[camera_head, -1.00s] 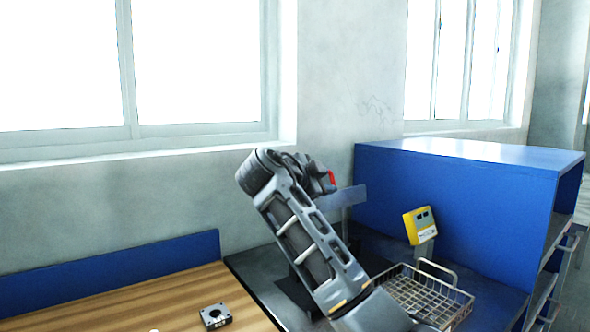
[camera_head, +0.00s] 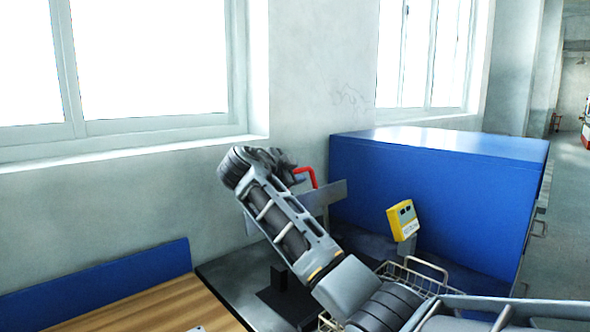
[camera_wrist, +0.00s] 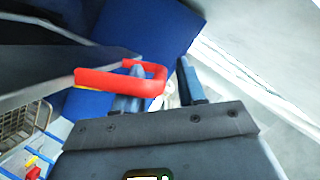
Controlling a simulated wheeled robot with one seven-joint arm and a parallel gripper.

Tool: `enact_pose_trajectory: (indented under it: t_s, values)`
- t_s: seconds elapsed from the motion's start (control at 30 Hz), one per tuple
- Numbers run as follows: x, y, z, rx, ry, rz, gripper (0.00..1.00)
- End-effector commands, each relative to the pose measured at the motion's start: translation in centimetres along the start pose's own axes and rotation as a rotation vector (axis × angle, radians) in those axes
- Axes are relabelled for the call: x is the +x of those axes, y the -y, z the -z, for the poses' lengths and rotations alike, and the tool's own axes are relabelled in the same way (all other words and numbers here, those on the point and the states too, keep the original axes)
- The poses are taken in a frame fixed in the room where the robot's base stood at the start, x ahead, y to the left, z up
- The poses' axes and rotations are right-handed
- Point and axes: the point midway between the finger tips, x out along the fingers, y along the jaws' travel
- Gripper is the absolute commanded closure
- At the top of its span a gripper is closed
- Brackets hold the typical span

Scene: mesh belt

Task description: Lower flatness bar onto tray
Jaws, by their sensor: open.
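The flatness bar (camera_head: 325,196) is a flat grey plate with a red handle (camera_head: 306,172), raised above the dark bench beside my gripper. In the wrist view the bar (camera_wrist: 70,72) runs in from the left, and its red loop handle (camera_wrist: 150,82) lies across one finger. My gripper (camera_wrist: 160,70) is open, with its fingers apart at the handle; whether they touch it I cannot tell. The wire tray (camera_head: 432,270) is on the bench, partly hidden by my arm. Its mesh also shows in the wrist view (camera_wrist: 18,130).
A yellow device (camera_head: 401,220) stands on a post behind the tray. A large blue cabinet (camera_head: 430,190) closes off the right back. A black stand (camera_head: 283,290) is on the bench behind my arm. A wooden worktop (camera_head: 150,308) lies at left, below the wall and windows.

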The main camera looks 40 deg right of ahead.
Motion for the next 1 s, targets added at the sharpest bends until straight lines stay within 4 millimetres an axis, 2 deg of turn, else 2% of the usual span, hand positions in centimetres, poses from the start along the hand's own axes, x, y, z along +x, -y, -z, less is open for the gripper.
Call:
enact_pose_trajectory:
  t_s: [0.13,0.4,0.83,1.0]
  values:
    - [0.95,0.03,0.06,0.000,-0.001,0.001,0.60]
    - [1.09,0.00,0.00,0.000,0.000,0.001,0.60]
    - [1.05,0.00,-0.02,0.000,0.001,0.001,1.00]
    - [1.04,-0.01,-0.06,0.000,0.001,0.001,1.00]
